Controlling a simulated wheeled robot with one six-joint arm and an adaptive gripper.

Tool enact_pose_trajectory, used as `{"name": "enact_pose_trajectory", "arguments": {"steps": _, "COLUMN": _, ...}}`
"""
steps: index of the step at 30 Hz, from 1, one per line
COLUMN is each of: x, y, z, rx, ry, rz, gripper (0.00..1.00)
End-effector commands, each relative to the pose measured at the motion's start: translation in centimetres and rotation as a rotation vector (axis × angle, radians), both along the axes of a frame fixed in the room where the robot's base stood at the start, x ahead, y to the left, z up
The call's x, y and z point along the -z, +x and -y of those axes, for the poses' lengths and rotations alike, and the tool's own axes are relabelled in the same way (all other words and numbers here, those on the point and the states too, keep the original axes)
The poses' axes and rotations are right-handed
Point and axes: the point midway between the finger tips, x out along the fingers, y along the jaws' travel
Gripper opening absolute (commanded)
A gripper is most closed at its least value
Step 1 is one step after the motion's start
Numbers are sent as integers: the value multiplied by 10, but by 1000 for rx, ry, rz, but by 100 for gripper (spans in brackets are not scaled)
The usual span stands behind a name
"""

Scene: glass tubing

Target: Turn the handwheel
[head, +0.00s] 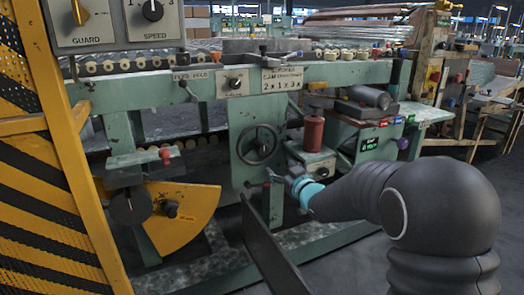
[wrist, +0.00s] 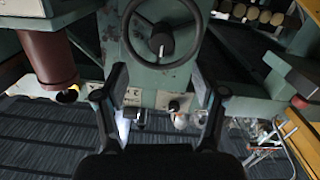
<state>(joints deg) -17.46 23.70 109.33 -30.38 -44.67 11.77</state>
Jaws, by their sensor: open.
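The handwheel (head: 263,150) is a dark ring with a hub, mounted on the front of a pale green machine panel in the head view. In the wrist view, the handwheel (wrist: 160,40) is at the top centre, its upper rim cut off by the frame edge. My gripper (head: 283,178) is just below and right of the wheel in the head view. In the wrist view, my gripper (wrist: 161,78) has its two fingers spread wide with nothing between them. The wheel appears ahead of the fingertips, apart from them.
A red cylinder (head: 313,132) stands right of the wheel. A yellow quadrant plate (head: 185,222) with a black knob (head: 131,206) is at left. A yellow-and-black striped guard (head: 35,190) fills the left edge. A label panel with a small knob (head: 234,83) sits above the wheel.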

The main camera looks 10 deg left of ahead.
Motion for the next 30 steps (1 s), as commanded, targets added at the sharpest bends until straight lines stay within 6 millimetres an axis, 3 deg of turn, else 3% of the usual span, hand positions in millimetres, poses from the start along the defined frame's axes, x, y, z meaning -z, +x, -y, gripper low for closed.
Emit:
{"name": "enact_pose_trajectory", "arguments": {"steps": 8, "x": -10, "y": 8, "z": -12, "rx": -18, "ry": 41, "rz": 24, "gripper": 70}}
{"name": "enact_pose_trajectory", "arguments": {"steps": 24, "x": -9, "y": 80, "z": -71, "rx": -16, "ry": 40, "rz": 23, "gripper": 70}}
{"name": "enact_pose_trajectory", "arguments": {"steps": 30, "x": -9, "y": 98, "z": -85, "rx": -17, "ry": 39, "rz": 22, "gripper": 70}}
